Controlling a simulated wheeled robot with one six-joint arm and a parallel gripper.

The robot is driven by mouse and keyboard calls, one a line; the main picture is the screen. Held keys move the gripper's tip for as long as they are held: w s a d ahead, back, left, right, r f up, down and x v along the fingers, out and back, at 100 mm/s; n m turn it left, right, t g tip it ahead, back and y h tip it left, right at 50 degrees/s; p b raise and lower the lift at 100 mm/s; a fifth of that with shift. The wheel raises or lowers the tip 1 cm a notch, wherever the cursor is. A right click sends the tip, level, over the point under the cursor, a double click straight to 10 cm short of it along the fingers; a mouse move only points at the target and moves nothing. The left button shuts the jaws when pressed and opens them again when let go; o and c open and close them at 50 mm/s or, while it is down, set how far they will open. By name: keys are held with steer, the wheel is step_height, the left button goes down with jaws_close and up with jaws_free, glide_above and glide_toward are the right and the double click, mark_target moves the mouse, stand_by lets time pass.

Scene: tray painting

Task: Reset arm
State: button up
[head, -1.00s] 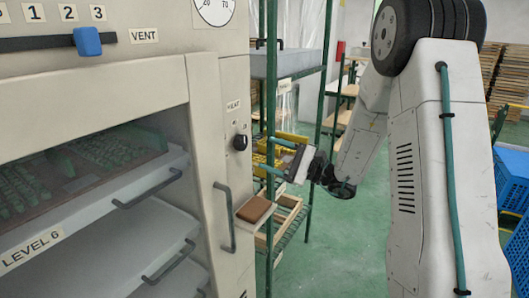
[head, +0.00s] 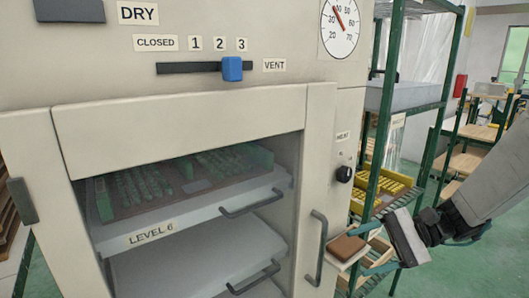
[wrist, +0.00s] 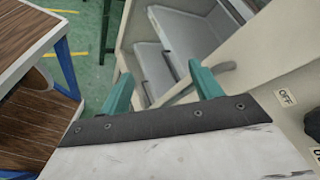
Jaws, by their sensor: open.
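My gripper (head: 376,262) is at the lower right of the head view, in front of the green shelf rack and right of the drying cabinet. In the wrist view its two green fingers (wrist: 160,88) stand wide apart with nothing between them. The fingers point toward the cabinet front. My arm reaches in from the right edge of the head view.
Inside, a tray of green pieces (head: 180,180) sits at LEVEL 6. A blue slider (head: 232,69) stands near 3.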

steer(key=s+d+r+n+h, duration=0.2)
steer(key=s+r+n+h, duration=0.1)
steer(key=s+n+h, duration=0.2)
steer(key=s+d+r+n+t+h, duration=0.1)
steer(key=s+r+n+h, duration=0.3)
steer(key=s+h, duration=0.5)
steer(key=shift+s+d+n, duration=0.4)
steer(key=shift+s+d, duration=0.5)
steer(key=shift+s, duration=1.3)
